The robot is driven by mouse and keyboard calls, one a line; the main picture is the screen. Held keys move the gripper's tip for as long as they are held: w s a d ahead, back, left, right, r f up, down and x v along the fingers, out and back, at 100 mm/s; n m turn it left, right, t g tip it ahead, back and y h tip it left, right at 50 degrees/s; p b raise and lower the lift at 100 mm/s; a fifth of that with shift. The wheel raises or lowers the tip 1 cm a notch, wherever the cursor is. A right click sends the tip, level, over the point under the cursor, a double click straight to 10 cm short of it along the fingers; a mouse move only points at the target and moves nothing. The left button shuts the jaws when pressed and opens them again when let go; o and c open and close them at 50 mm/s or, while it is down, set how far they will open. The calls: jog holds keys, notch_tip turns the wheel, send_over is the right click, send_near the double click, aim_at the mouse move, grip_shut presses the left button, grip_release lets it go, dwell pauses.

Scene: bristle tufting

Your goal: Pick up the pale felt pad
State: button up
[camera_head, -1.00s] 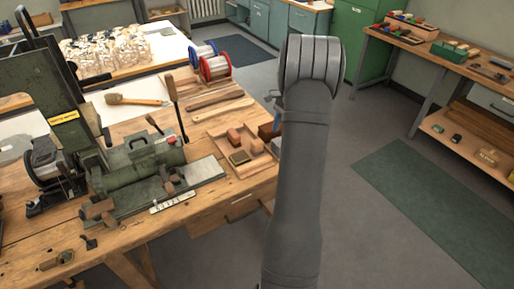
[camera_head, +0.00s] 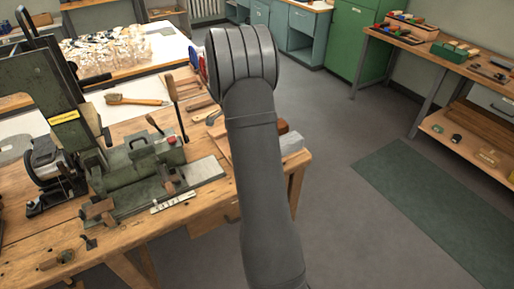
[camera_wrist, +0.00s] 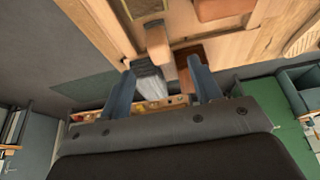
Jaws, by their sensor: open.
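A pale grey, block-shaped piece, which looks like the felt pad (camera_head: 292,144), is at the right front corner of the bench, partly behind my arm. In the wrist view the pale pad (camera_wrist: 152,86) shows beyond and between my two fingers, nearer the left one. My gripper (camera_wrist: 164,86) is open, with nothing held between the fingers. Its distance from the pad is hard to judge. In the head view my arm hides the gripper.
A wooden tray holds a tan block (camera_wrist: 157,40), a dark brown block (camera_wrist: 190,55), a reddish piece (camera_wrist: 212,8) and a greenish-pale inset block (camera_wrist: 146,6), close to the pad. A green machine (camera_head: 135,165) stands left on the bench (camera_head: 60,235). Floor (camera_head: 340,230) lies open to the right.

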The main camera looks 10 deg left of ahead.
jog(key=x, duration=1)
jog(key=shift+w+d+f, duration=0.1)
jog(key=shift+d+f, duration=0.2)
jog(key=shift+d, duration=0.05)
jog(key=shift+c, duration=0.5)
jog(key=c, duration=1)
